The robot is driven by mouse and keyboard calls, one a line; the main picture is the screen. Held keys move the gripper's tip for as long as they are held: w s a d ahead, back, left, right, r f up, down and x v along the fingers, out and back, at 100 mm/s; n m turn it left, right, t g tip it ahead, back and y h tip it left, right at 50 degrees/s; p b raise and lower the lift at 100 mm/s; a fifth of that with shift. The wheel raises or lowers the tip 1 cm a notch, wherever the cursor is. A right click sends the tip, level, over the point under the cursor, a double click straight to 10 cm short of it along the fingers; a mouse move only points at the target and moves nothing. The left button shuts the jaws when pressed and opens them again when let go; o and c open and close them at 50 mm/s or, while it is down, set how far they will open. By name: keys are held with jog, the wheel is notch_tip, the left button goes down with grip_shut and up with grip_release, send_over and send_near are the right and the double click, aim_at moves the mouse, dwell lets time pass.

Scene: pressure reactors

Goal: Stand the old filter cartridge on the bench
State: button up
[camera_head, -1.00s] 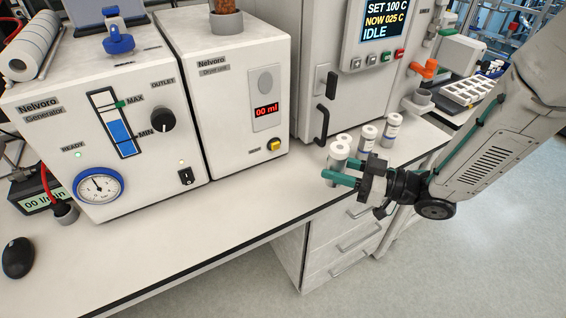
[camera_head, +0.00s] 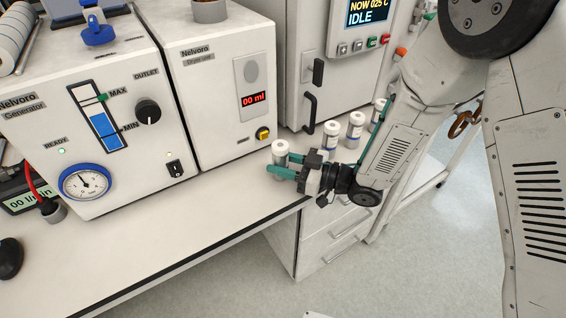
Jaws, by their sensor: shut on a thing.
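A white cylindrical cartridge (camera_head: 280,148) with a round top is between the green fingers of my gripper (camera_head: 283,171). My gripper is shut on it, and the cartridge looks upright. It is over the bench (camera_head: 190,215), near the front edge and in front of the dryer unit. The fingers hide its lower part, so I cannot tell whether its base touches the bench. I see no marking that tells whether it is old.
Similar white labelled cylinders, one of them (camera_head: 331,136), stand to the right by the reactor cabinet (camera_head: 297,60). The dryer unit (camera_head: 215,110) and generator (camera_head: 130,160) stand behind.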

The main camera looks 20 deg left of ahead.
jog(key=shift+f, duration=0.15)
jog(key=o, duration=1.2)
jog(key=shift+d, duration=0.15)
jog(key=d, duration=1.1)
jog(key=shift+s+d, duration=0.25)
jog(key=shift+d, duration=0.1)
jog(key=shift+w, duration=0.1)
